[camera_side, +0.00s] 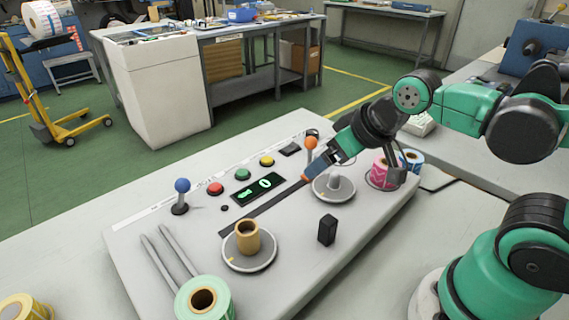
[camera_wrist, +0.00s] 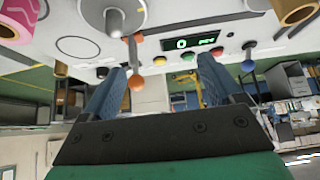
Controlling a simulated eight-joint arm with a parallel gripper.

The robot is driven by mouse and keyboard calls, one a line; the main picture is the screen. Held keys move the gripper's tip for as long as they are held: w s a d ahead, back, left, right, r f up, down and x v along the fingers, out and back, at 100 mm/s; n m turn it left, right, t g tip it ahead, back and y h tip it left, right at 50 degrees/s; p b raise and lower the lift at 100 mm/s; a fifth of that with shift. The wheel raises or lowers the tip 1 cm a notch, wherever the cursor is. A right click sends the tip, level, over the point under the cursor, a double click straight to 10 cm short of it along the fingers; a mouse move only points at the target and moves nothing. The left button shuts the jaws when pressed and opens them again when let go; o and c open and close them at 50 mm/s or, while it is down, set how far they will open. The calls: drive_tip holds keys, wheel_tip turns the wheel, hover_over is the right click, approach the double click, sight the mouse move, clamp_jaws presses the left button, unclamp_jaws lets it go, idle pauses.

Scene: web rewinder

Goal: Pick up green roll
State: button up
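The green roll (camera_side: 205,298) stands with its brown core opening facing up, at the bottom left of the panel in the side view. The bottom frame edge cuts it off. It is not seen in the wrist view. My gripper (camera_side: 312,168) is above the far right part of the panel, near the orange-knobbed lever and well away from the green roll. In the wrist view my gripper (camera_wrist: 162,66) shows its two blue fingers spread apart with nothing held between them.
A grey spindle disc (camera_side: 334,187) is beside my gripper, with a pink roll (camera_side: 380,173) to its right. A brown core (camera_side: 247,237) stands on a nearer disc.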

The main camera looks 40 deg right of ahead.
sight(203, 301)
drive_tip(key=shift+o, duration=0.5)
drive_tip(key=a+g, duration=0.1)
drive_tip(key=a, duration=0.3)
drive_tip(key=w+a+r+n+g+y, duration=0.1)
drive_tip(key=a, duration=0.3)
drive_tip(key=a+n+g, duration=0.1)
drive_tip(key=a+g, duration=0.1)
drive_tip(key=a, duration=0.2)
drive_tip(key=shift+w+a+r, duration=0.15)
drive_tip(key=shift+w+a, duration=0.05)
drive_tip(key=shift+a, duration=0.15)
drive_tip(key=s+a+f+n+g+h, duration=0.1)
drive_tip(key=s+a+g, duration=0.1)
drive_tip(key=a, duration=0.4)
drive_tip(key=s+a+f+n+g, duration=0.1)
drive_tip(key=s+a, duration=0.1)
drive_tip(key=a, duration=0.4)
drive_tip(key=shift+a+f, duration=0.15)
drive_tip(key=shift+f, duration=2.65)
drive_tip(key=c, duration=1.2)
drive_tip(key=shift+r, duration=0.1)
drive_tip(key=shift+c, duration=0.2)
